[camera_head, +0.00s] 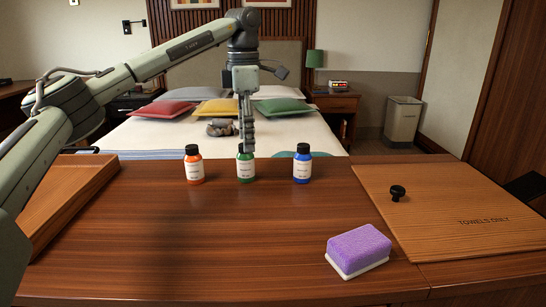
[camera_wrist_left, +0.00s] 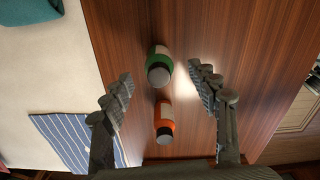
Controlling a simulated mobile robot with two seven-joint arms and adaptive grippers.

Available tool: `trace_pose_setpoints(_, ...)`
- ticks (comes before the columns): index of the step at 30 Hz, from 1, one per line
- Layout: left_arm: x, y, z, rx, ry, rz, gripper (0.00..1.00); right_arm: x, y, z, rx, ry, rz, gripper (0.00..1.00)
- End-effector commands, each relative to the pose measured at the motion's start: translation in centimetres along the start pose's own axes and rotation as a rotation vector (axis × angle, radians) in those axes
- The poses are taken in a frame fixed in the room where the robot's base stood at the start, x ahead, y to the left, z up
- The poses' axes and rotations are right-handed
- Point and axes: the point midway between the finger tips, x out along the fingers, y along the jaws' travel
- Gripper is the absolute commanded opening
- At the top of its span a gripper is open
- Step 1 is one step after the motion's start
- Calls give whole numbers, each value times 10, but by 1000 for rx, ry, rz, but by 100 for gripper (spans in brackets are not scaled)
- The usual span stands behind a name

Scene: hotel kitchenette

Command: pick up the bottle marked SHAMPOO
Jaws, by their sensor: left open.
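Three small bottles with dark caps and white labels stand upright in a row on the wooden counter: an orange bottle (camera_head: 194,168), a green bottle (camera_head: 246,172) and a blue bottle (camera_head: 302,169). The label print is too small to read, so I cannot tell which is marked SHAMPOO. My left gripper (camera_head: 247,143) points down over the green bottle and hides its cap in the head view. In the left wrist view, its open fingers (camera_wrist_left: 160,80) lie to either side of the green bottle (camera_wrist_left: 158,58), with the orange bottle (camera_wrist_left: 164,122) nearer the palm. My right gripper is not in view.
A purple and white sponge (camera_head: 359,250) lies at the front right. A wooden board (camera_head: 440,210) marked TOWELS ONLY, with a black knob (camera_head: 397,193), is at the right. A wooden tray (camera_head: 70,205) is at the left. The counter's front middle is clear.

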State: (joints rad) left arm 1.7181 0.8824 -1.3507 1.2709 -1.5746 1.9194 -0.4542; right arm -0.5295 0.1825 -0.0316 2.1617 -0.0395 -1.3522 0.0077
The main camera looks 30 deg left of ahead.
Motion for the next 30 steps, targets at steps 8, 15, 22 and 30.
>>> trace_pose_setpoints(8,22,0,-1,0,2,-1,60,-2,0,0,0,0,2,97)
trace_pose_setpoints(15,54,2,-7,-1,2,-1,60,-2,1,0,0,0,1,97)
trace_pose_setpoints(22,77,2,-7,0,-1,0,60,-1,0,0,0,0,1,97)
trace_pose_setpoints(30,78,2,-7,0,0,0,55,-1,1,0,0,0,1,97)
